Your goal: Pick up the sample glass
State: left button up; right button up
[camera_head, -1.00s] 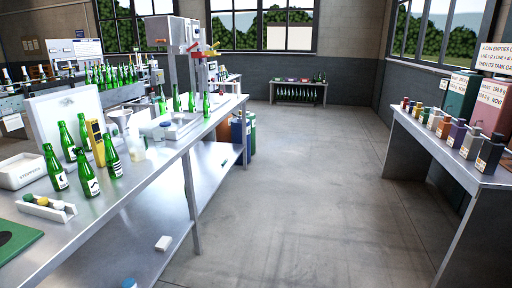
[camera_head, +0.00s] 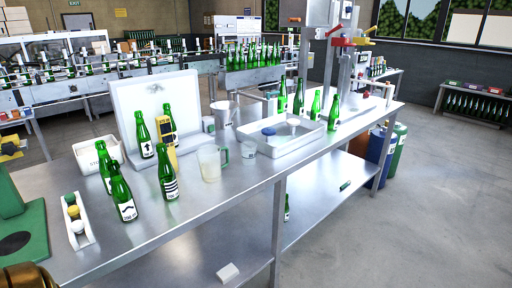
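A clear glass mug (camera_head: 210,163) with a green handle and pale contents stands upright on the steel bench (camera_head: 225,205). A smaller clear glass (camera_head: 248,149) stands just right of it, beside the shallow white tray (camera_head: 272,148). I cannot tell for sure which of the two is the sample glass.
Several green bottles (camera_head: 168,176) stand left of the mug, near a yellow handheld meter (camera_head: 167,140) and a white upright panel (camera_head: 130,95). A metal jug (camera_head: 222,125) stands behind. A rack of caps (camera_head: 78,222) is at left.

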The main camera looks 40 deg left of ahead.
aim_at(249, 154)
jog(key=i+l+u, duration=0.1)
jog(key=i+u, duration=0.4)
jog(key=i+l+u, duration=0.3)
jog(key=u, duration=0.2)
jog(key=i+l+u, duration=0.5)
jog(key=k+j, duration=0.05)
jog(key=k, duration=0.05)
